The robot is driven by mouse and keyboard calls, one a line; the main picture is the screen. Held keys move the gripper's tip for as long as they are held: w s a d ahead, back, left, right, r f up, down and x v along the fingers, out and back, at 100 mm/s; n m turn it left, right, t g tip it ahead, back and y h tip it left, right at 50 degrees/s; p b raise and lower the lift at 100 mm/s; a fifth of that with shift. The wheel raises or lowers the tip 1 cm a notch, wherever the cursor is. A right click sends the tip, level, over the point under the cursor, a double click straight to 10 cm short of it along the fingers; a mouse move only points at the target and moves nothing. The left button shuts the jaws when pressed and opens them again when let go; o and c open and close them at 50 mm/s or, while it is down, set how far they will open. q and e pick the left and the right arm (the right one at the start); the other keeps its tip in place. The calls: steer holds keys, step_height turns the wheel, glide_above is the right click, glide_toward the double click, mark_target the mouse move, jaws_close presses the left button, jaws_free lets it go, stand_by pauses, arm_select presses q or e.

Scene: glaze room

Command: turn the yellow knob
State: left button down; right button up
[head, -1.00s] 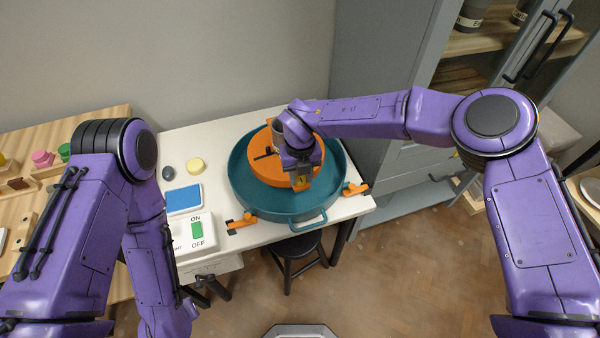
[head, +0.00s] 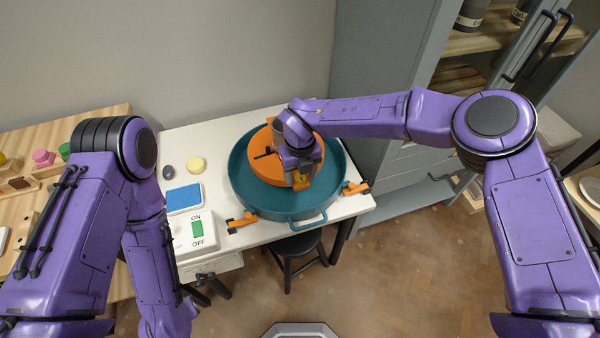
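The yellow knob (head: 300,178) shows as a small yellow patch at the front of the orange disc (head: 262,172). The disc lies in a round teal basin (head: 245,200) on the white table. My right gripper (head: 300,181) points down at the knob, its fingers close around or beside it. They hide most of the knob, and I cannot tell whether they grip it.
Orange clamps (head: 242,222) sit by the basin's front rim. A switch box (head: 196,232) with a green ON/OFF switch, a blue pad (head: 184,198) and a yellow disc (head: 196,165) lie left of the basin. A grey cabinet (head: 385,60) stands close at the right.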

mark_target(300, 177)
step_height(300, 177, up, 10)
steer(key=b, duration=0.2)
steer(key=shift+r, duration=0.25)
stand_by(0.3)
